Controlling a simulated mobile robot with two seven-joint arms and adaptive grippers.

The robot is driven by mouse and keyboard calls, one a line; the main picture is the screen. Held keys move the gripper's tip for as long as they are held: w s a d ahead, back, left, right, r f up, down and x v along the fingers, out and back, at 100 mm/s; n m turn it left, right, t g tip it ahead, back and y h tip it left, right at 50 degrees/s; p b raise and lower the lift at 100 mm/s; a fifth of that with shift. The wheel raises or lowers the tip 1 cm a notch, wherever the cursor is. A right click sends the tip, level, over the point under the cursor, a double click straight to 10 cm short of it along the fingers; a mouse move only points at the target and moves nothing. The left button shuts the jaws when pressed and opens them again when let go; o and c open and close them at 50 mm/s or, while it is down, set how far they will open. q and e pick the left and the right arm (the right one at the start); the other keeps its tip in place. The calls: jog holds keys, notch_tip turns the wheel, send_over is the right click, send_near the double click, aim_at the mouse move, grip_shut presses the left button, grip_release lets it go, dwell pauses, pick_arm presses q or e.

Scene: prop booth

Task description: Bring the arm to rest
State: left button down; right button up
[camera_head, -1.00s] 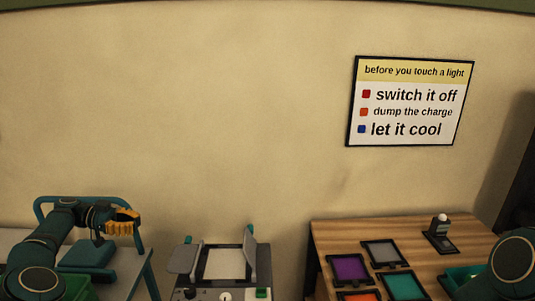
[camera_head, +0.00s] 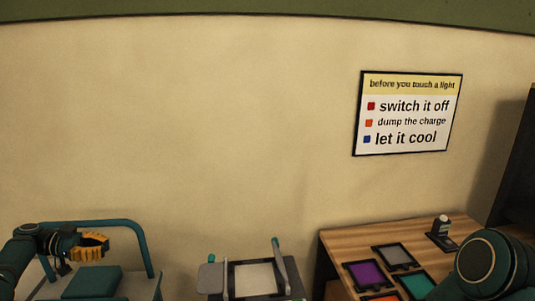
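My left gripper (camera_head: 92,247), with yellow-orange fingers, shows at the lower left, above a grey surface with a teal rail behind it. I cannot tell if its fingers are apart or closed, and I see nothing clearly held in it. My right arm (camera_head: 490,268) shows only as a dark teal joint at the lower right, in front of the wooden table. My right gripper is outside the view.
A teal block (camera_head: 94,283) lies on the grey cart (camera_head: 143,286) below my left gripper. A device with a pale panel (camera_head: 254,280) stands at bottom centre. The wooden table (camera_head: 345,245) holds coloured framed panels (camera_head: 368,274) and a small stand (camera_head: 442,234). A sign (camera_head: 408,114) hangs behind.

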pick_arm(q)
jog(key=w+d+f+n+g+y, duration=0.15)
jog(key=w+d+f+n, duration=0.4)
jog(key=d+f, duration=0.55)
jog(key=s+d+f+n+g+y, duration=0.1)
jog(key=s+d+f+n+y, duration=0.15)
jog(key=d+f, duration=0.5)
jog(key=s+d+f+n+g+y, duration=0.1)
jog(key=s+d+f+n, duration=0.15)
jog(key=d+f, duration=0.5)
jog(key=s+d+f+n+y, duration=0.2)
jog(key=s+d+f, duration=0.25)
jog(key=s, duration=0.25)
jog(key=s+d+f+n+y, duration=0.2)
jog(key=s+d+f+n, duration=0.1)
jog(key=s+d, duration=0.3)
jog(key=s+n+y, duration=0.2)
jog(key=s+n, duration=0.1)
jog(key=s, duration=1.2)
jog(key=w+d+r+m+t, duration=0.1)
jog(key=w+d+r, duration=0.2)
jog(key=w+r, duration=0.1)
jog(key=shift+w+r+y, duration=0.3)
jog(key=shift+w+r, duration=0.1)
jog(key=shift+r, duration=0.3)
pick_arm(e)
jog(key=shift+a, duration=0.3)
